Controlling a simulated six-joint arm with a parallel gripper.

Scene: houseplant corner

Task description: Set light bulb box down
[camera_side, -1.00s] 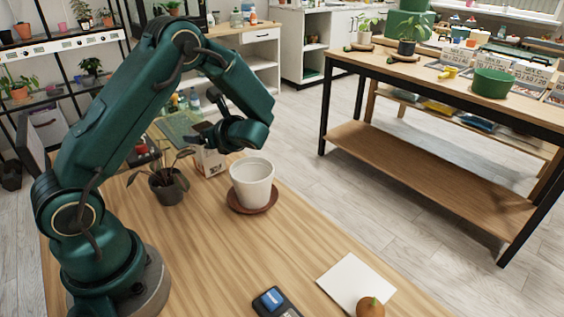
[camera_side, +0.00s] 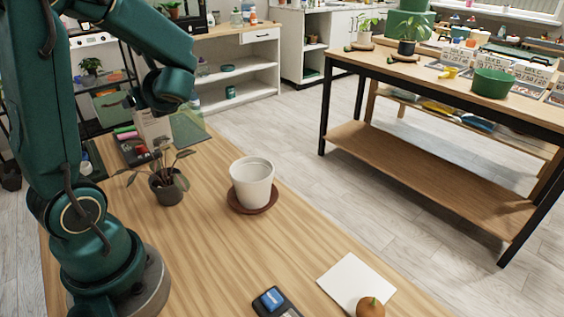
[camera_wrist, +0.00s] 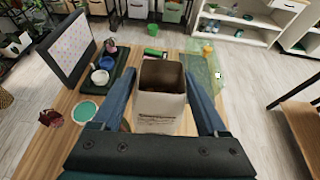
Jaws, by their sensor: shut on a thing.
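The light bulb box (camera_side: 153,127), pale and upright, is at the far end of the wooden table, behind the potted plant. In the wrist view the box (camera_wrist: 160,105) shows its dark open top and some print on its near side. My gripper (camera_wrist: 160,84) is shut on it, with one blue finger along each side. In the side view my gripper (camera_side: 136,102) is partly hidden by my arm. I cannot tell whether the base of the box touches the table.
A dark potted plant (camera_side: 167,189) and a white pot (camera_side: 252,181) on a brown saucer (camera_side: 253,209) stand nearer. A green mat (camera_wrist: 203,72) lies right of the box. A dark tray (camera_wrist: 117,75) with bowls and a framed panel (camera_wrist: 68,47) are left.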

